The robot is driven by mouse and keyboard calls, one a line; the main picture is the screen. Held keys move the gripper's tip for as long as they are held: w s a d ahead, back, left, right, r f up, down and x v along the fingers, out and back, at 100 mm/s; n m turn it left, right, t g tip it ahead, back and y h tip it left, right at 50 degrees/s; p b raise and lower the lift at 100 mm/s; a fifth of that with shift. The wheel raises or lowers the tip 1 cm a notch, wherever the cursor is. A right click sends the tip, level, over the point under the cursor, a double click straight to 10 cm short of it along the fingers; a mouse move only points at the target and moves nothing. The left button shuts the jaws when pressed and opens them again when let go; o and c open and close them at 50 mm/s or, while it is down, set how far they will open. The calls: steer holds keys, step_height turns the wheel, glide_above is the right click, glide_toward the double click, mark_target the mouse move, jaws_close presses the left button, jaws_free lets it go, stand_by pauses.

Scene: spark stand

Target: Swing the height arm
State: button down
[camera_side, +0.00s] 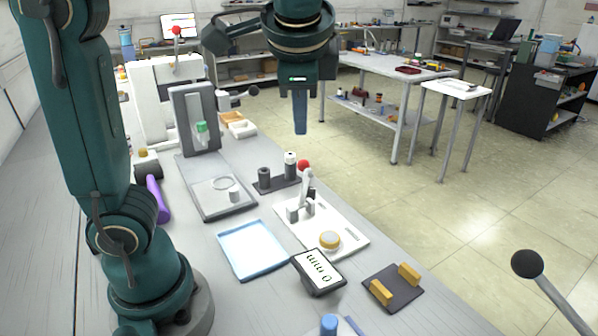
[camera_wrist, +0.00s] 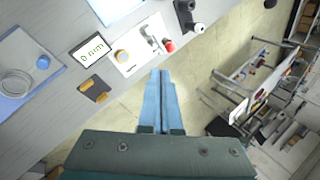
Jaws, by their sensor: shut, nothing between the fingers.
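A white plate (camera_side: 345,243) on the bench carries a small grey lever (camera_side: 307,182) with a red ball (camera_side: 303,165) on top and a round yellow knob (camera_side: 330,240). The lever stands roughly upright in the side view. The red ball also shows in the wrist view (camera_wrist: 169,46). A small display (camera_wrist: 90,50) beside the plate reads "0 mm". Which part is called the height arm is not marked. My gripper (camera_side: 300,130) points down, its blue fingers together and empty, above and apart from the lever. The fingers show in the wrist view (camera_wrist: 160,75).
A dark pad with yellow blocks (camera_side: 393,288), a light blue tray (camera_side: 252,250) and a grey stand with a plate (camera_side: 218,185) are on the bench. Dark cylinders on a base (camera_side: 275,182) stand near the lever. Open floor lies right of the bench.

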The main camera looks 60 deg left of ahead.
steer(key=f, duration=0.1)
glide_toward(303, 167)
step_height(303, 167, down, 5)
steer(key=a, duration=0.2)
steer(key=shift+w+a+f, duration=0.15)
steer(key=shift+w, duration=0.25)
steer(key=shift+w+a+f, duration=0.2)
steer(key=shift+w, duration=0.25)
steer(key=shift+a+r, duration=0.15)
steer(key=shift+a, duration=0.9)
steer(key=shift+d, duration=0.1)
